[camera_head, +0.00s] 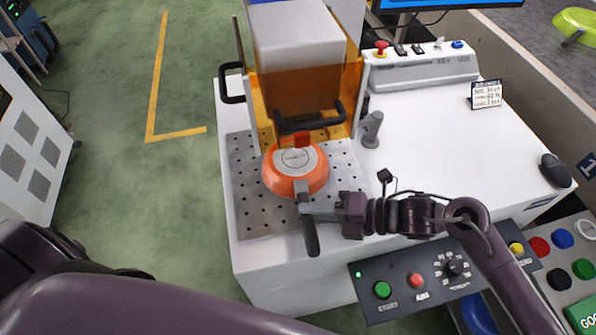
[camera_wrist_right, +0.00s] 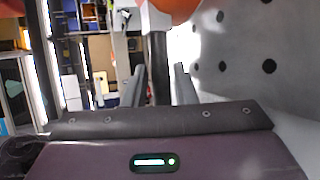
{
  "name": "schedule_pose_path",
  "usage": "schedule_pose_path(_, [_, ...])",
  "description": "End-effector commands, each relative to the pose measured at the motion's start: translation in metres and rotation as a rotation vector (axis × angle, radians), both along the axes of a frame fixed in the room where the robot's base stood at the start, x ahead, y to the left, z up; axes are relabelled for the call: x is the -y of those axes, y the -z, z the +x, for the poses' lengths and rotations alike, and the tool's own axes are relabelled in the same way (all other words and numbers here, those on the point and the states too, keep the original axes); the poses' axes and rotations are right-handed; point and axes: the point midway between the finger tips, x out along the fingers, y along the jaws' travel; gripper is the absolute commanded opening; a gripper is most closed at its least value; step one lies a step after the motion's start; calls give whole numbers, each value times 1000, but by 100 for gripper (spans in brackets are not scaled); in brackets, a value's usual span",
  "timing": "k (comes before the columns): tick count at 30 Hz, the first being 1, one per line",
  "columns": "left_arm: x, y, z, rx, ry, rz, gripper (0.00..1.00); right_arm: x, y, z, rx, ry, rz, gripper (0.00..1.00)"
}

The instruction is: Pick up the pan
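An orange pan (camera_head: 312,177) with a grey disc in its middle lies on a perforated metal plate (camera_head: 255,213). Its dark handle (camera_head: 311,238) points toward me. My right gripper (camera_head: 306,210) reaches in from the right at the handle, just below the pan body. In the right wrist view my gripper's two fingers (camera_wrist_right: 160,85) stand on either side of the handle (camera_wrist_right: 158,62), with a visible gap at each side. The orange pan body (camera_wrist_right: 178,8) shows at the top edge there. My left gripper is out of view; only part of my left arm shows at lower left.
A machine with an amber guard and black handle (camera_head: 309,121) stands right behind the pan. A grey post (camera_head: 371,130) is to its right. A control box (camera_head: 420,72), a small sign (camera_head: 487,94) and a mouse (camera_head: 556,170) sit on the white table (camera_head: 440,135).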

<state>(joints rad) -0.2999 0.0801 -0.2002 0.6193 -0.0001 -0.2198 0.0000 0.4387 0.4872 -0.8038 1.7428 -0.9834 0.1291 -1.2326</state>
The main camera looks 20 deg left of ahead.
Motion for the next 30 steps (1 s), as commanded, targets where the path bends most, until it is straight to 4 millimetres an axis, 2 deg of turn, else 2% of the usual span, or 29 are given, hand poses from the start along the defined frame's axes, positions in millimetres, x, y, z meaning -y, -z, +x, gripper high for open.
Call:
schedule_pose_path(4, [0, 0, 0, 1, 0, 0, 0, 0, 0, 0, -1, 1, 0, 25])
schedule_pose_path(10, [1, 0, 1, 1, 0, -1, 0, 1, 0, 0, -1, 1, 0, 0])
schedule_pose_path(23, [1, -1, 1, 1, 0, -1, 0, 0, -2, 1, 2, 2, 3, 0])
schedule_pose_path(30, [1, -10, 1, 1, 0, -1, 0, 0, -19, 1, 4, 1, 3, 0])
